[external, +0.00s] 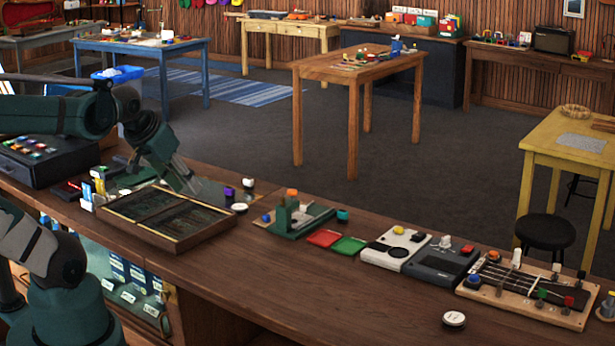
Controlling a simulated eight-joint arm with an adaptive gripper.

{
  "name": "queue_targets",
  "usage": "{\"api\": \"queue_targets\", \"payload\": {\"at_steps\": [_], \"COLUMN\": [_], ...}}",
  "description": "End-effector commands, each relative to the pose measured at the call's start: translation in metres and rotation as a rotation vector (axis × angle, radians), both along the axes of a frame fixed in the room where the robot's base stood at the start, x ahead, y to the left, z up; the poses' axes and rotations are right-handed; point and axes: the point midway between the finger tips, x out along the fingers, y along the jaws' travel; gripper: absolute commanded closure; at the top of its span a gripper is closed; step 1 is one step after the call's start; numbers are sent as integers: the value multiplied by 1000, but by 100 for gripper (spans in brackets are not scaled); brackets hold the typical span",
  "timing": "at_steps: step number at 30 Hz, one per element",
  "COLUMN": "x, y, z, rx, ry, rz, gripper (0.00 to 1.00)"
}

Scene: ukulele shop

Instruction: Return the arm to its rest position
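My arm reaches in from the left in the external view, with its base at the lower left. My gripper (187,184) points down over the back of a dark wooden tray on the counter. The fingers are small and partly lost against the dark background, so I cannot tell whether they are open or shut. I see nothing clearly held. The dark two-part tray (178,243) lies just below and in front of the gripper. Whether the fingertips touch it cannot be told.
On the wooden counter (330,300), a green fixture (290,216), red and green pads, a white device (394,248), a dark device (440,264) and a fretboard piece (525,290) stand to the right. A black case (45,160) and small bottles stand left. The counter's front middle is clear.

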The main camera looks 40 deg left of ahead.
Motion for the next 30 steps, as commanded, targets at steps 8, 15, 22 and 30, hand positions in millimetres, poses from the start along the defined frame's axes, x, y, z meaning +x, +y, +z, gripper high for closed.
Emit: {"api": "queue_targets", "payload": {"at_steps": [8, 15, 22, 30], "x": [0, 0, 0, 0], "y": [0, 0, 0, 0], "z": [-48, -72, -76, -75], "rx": [0, 0, 0, 0], "ry": [0, 0, 0, 0], "rz": [0, 0, 0, 0], "gripper": [72, 72, 72, 72]}}
